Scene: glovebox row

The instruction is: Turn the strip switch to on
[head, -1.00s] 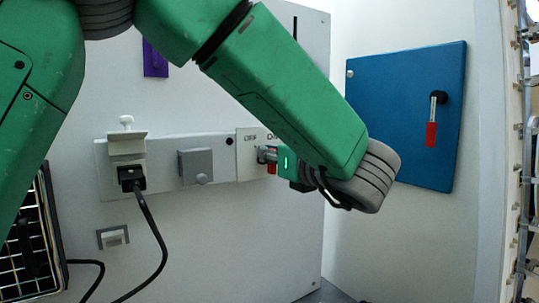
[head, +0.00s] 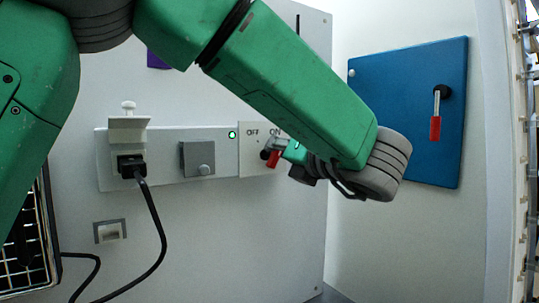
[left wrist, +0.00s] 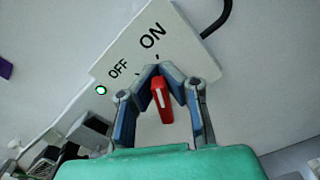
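The strip switch has a white plate (head: 246,160) marked OFF on the left and ON on the right, at the right end of the wall strip (head: 165,140). Its red lever (left wrist: 162,100) has a white line and sits between the two fingers of my left gripper (left wrist: 161,72), whose tips close in on it. In the head view the red lever (head: 273,159) hangs tilted beside my left gripper (head: 279,149). A small lamp (head: 232,135) on the strip glows green. My right gripper is not in view.
A black plug (head: 131,167) with a cable sits in the strip's left socket, beside a grey box (head: 197,159). A blue panel (head: 400,112) with another red-handled lever (head: 435,128) is on the right wall. A dark rack (head: 30,255) stands at lower left.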

